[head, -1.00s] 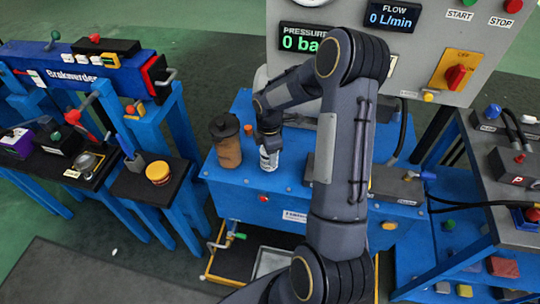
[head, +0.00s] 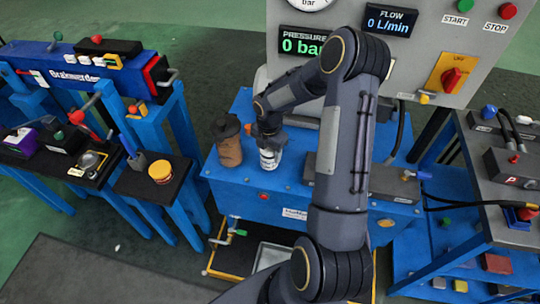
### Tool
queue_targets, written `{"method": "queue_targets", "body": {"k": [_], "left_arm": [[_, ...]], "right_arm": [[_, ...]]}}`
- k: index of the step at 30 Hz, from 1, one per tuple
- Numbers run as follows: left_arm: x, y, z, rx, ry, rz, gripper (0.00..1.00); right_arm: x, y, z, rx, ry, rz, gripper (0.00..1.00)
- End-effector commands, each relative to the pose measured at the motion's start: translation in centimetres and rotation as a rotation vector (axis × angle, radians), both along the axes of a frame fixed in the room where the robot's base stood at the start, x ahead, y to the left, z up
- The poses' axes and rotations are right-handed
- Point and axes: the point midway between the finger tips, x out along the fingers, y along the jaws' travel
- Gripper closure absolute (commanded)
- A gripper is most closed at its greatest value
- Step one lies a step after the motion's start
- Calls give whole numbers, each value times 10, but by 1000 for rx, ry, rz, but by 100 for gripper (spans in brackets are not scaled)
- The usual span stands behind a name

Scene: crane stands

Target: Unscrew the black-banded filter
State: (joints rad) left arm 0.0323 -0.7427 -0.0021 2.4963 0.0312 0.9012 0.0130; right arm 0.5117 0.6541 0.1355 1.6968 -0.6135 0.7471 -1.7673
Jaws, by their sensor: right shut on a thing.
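A white canister with dark markings (head: 269,159), which looks like the black-banded filter, stands upright on the blue bench (head: 290,190). My right gripper (head: 269,146) reaches down over its top and is shut on it. The jaws and wrist hide the canister's upper part. A brown canister with a dark top (head: 229,150) stands just left of it, apart from the gripper. My left gripper is out of view.
Behind the bench rises a grey panel with a pressure display (head: 303,42) and a red rotary switch (head: 452,78). A yellow-labelled tub (head: 161,172) stands on a side stand at left. Grey blocks with hoses crowd the right.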

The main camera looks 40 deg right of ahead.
Motion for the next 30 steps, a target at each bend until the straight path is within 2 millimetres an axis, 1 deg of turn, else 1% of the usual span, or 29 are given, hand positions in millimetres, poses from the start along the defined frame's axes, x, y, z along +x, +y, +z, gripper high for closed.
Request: {"method": "queue_targets", "body": {"k": [17,30], "left_arm": [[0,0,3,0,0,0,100],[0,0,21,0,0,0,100]], "right_arm": [[0,0,5,-1,-1,4,100],[0,0,26,-1,-1,0,100]]}}
